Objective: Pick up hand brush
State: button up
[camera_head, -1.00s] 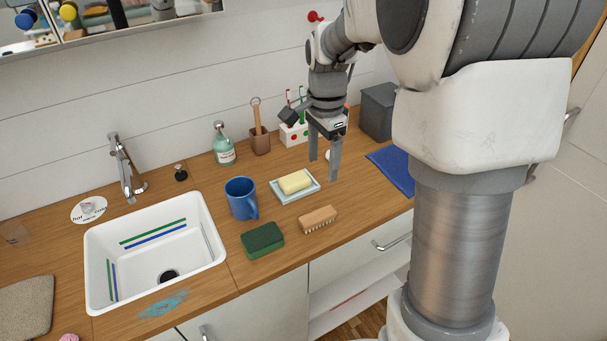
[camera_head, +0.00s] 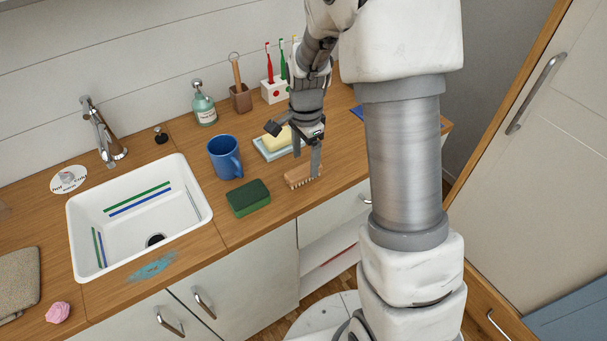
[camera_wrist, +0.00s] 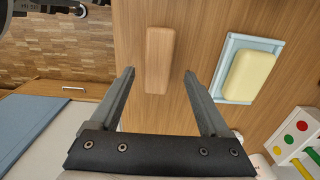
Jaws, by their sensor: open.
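The hand brush (camera_head: 300,178) has a light wooden back and pale bristles. It lies on the wooden counter near the front edge, right of the green sponge. In the wrist view the brush (camera_wrist: 160,59) lies ahead of the fingertips, between their lines. My gripper (camera_head: 306,165) points down over the brush in the head view, and one finger hides part of it. In the wrist view my gripper (camera_wrist: 160,72) is open, with nothing between its fingers.
The soap dish (camera_head: 265,152) with yellow soap is just behind the brush. The green sponge (camera_head: 248,197) and blue mug (camera_head: 225,157) stand to the left, beside the white sink (camera_head: 78,205). A toothbrush holder (camera_head: 274,92) stands at the back.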

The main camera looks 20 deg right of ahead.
aim_at(306, 169)
notch_tip(306, 169, down, 4)
jog(key=shift+s+f, duration=0.1)
jog(key=shift+s, duration=0.05)
grip_shut()
dwell(0.4)
